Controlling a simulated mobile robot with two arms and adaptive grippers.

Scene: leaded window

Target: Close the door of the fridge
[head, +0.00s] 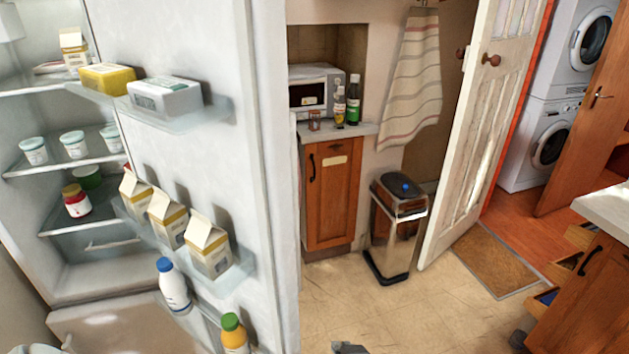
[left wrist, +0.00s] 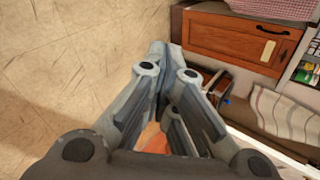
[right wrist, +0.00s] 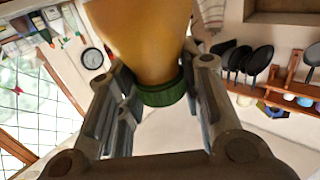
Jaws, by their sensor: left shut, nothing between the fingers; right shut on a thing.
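The fridge (head: 30,110) stands open at the left of the head view, its shelves and items showing. Its white door (head: 200,40) stands swung out and carries racks with butter packs, several milk cartons (head: 208,245) and bottles. My left gripper (left wrist: 170,62) is shut and empty in the left wrist view, over the floor; in the head view only a small grey part that may be it shows at the bottom edge. My right gripper (right wrist: 158,75) is shut on an amber bottle with a green cap (right wrist: 160,95). The door handle is not visible.
A wooden cabinet (head: 332,200) with a microwave (head: 312,90) and a metal bin (head: 395,235) stand beyond the door. An open white room door (head: 480,130) and a drawer unit (head: 585,305) are at right. The tiled floor (head: 370,310) between is clear.

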